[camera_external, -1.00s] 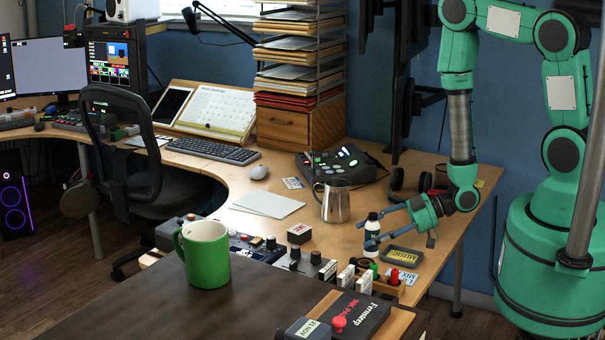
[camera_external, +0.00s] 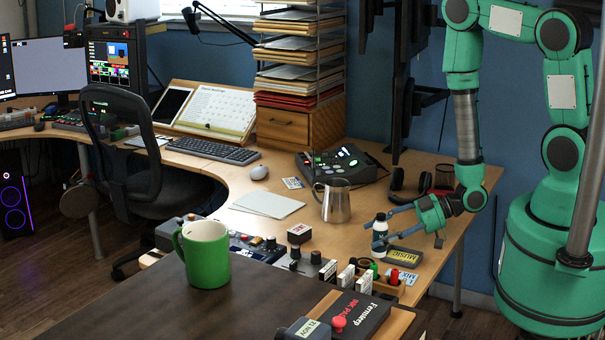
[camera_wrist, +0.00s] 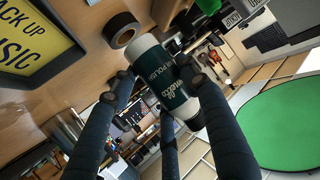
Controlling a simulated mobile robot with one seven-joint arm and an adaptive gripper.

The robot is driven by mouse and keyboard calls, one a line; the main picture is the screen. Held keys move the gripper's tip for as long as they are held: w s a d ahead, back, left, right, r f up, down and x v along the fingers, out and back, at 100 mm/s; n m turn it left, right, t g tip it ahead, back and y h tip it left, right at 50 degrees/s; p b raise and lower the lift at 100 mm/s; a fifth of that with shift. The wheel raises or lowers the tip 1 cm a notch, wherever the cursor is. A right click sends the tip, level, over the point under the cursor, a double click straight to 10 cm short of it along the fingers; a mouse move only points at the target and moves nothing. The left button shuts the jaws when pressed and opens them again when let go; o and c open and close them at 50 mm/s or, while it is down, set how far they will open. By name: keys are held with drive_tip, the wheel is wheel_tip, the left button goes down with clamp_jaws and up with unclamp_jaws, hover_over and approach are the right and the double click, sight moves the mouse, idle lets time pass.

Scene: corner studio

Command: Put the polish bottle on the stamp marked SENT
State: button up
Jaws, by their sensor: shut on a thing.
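The polish bottle (camera_external: 380,242) is small, with a dark label and white parts. My gripper (camera_external: 382,234) is shut on it near the right end of the desk. In the wrist view the bottle (camera_wrist: 168,82) lies between my fingers (camera_wrist: 160,80), with POLISH readable on its label. Whether its base is clear of the desk is hard to tell. Several small stamps with white labels (camera_external: 346,276) stand in a row at the front of the desk. A boxy dark block with a pale label (camera_external: 299,233) stands farther left. I cannot read SENT on any of them.
A yellow MUSIC label in a dark tray (camera_external: 405,255) lies right beside the bottle. A steel jug (camera_external: 336,201) stands behind left, and headphones (camera_external: 410,183) behind right. A green mug (camera_external: 204,254) stands on the dark front table. A wooden holder (camera_external: 388,287) is close in front.

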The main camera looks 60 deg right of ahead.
drive_tip(key=w+d+r+m+h, duration=0.1)
drive_tip(key=w+d+r, duration=0.1)
drive_tip(key=w, duration=0.3)
drive_tip(key=w+d+r+m+t+h, duration=0.1)
drive_tip(key=w+d+r, duration=0.1)
drive_tip(key=w, duration=0.4)
drive_tip(key=shift+w+d+r+p, duration=0.25)
drive_tip(key=shift+r+p, duration=0.1)
drive_tip(key=shift+p, duration=0.1)
drive_tip(key=shift+t+h, duration=0.3)
drive_tip(key=b, duration=0.2)
hover_over(300, 227)
drive_tip(key=shift+f, duration=0.75)
drive_tip(key=shift+f, duration=1.75)
drive_tip(key=shift+f, duration=0.1)
